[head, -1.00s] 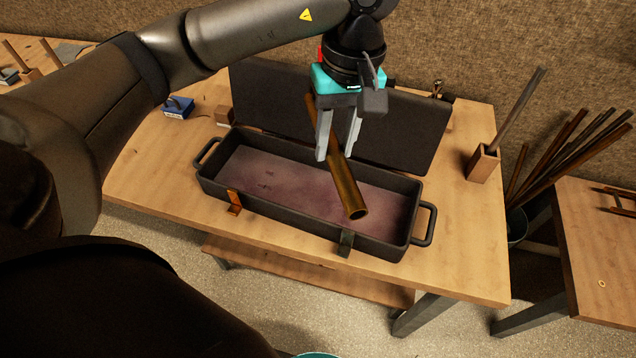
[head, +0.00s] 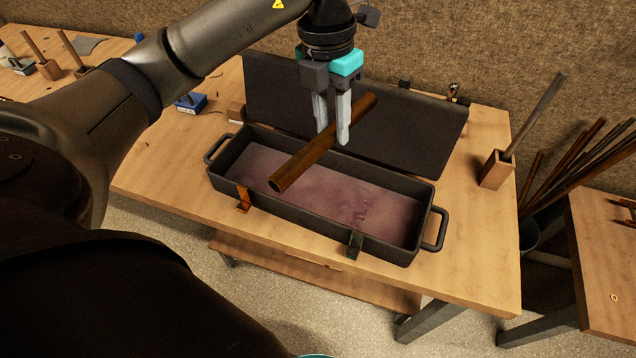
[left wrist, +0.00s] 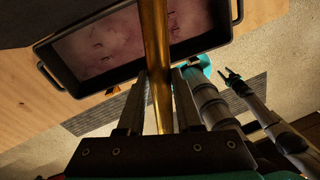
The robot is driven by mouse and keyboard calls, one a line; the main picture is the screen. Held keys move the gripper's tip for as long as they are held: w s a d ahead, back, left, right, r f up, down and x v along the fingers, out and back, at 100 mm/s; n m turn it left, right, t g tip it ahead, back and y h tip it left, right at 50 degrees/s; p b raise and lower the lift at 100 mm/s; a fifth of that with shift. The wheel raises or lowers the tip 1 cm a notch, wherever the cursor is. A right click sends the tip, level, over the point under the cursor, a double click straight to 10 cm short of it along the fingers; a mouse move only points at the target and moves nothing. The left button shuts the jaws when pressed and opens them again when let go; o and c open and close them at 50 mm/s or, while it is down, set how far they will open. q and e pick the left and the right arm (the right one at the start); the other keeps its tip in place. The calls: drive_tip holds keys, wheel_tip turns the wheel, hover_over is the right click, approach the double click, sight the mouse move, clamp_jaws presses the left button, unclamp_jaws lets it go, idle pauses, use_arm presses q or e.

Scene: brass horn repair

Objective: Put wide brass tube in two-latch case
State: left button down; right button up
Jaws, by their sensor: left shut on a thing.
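The wide brass tube (head: 302,160) is held in the air above the open two-latch case (head: 320,231). My left gripper (head: 333,138) is shut on the tube near its middle. The tube slants from lower left to upper right in the head view, across the case's length. The case is dark with a purplish lining and nothing lies in it. Its lid is swung back, and its two latches hang at the front. In the left wrist view the tube (left wrist: 156,60) runs between the fingers (left wrist: 158,100), and the case (left wrist: 62,80) shows behind it.
The wooden workbench (head: 470,240) carries a blue box (head: 190,103) at left and a wooden block with a rod (head: 497,168) at right. Several rods (head: 590,160) stand in a bin beyond the right edge. A second table (head: 605,260) is at far right.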

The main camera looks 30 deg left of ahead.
sight(314, 193)
use_arm(q)
drive_tip(key=n, duration=0.2)
drive_tip(key=a+n, duration=0.1)
drive_tip(key=n, duration=0.1)
drive_tip(key=shift+w+f+t, duration=0.1)
drive_tip(key=shift+w+t, duration=0.1)
drive_tip(key=shift+t, duration=0.1)
drive_tip(key=a+f+n+b, duration=0.1)
drive_tip(key=f+n, duration=0.4)
drive_tip(key=f, duration=0.2)
drive_tip(key=a+f+n+y+b, duration=0.1)
drive_tip(key=f+n+b, duration=0.1)
drive_tip(key=f+n, duration=0.4)
drive_tip(key=w+a+f+n+b, duration=0.1)
drive_tip(key=f+n, duration=0.5)
drive_tip(key=f, duration=0.1)
drive_tip(key=shift+a+f+t+b, duration=0.3)
drive_tip(key=shift+t, duration=0.1)
drive_tip(key=shift+f, duration=0.15)
drive_tip(key=c, duration=0.6)
unclamp_jaws()
drive_tip(key=r+p, duration=0.1)
drive_tip(key=r, duration=0.3)
drive_tip(key=s+r, duration=0.1)
drive_tip(key=r, duration=0.3)
drive_tip(key=r+p, duration=0.1)
drive_tip(key=r, duration=0.3)
drive_tip(key=shift+s+d+r+p, duration=0.1)
drive_tip(key=shift+s+r+p, duration=0.1)
drive_tip(key=shift+p, duration=0.15)
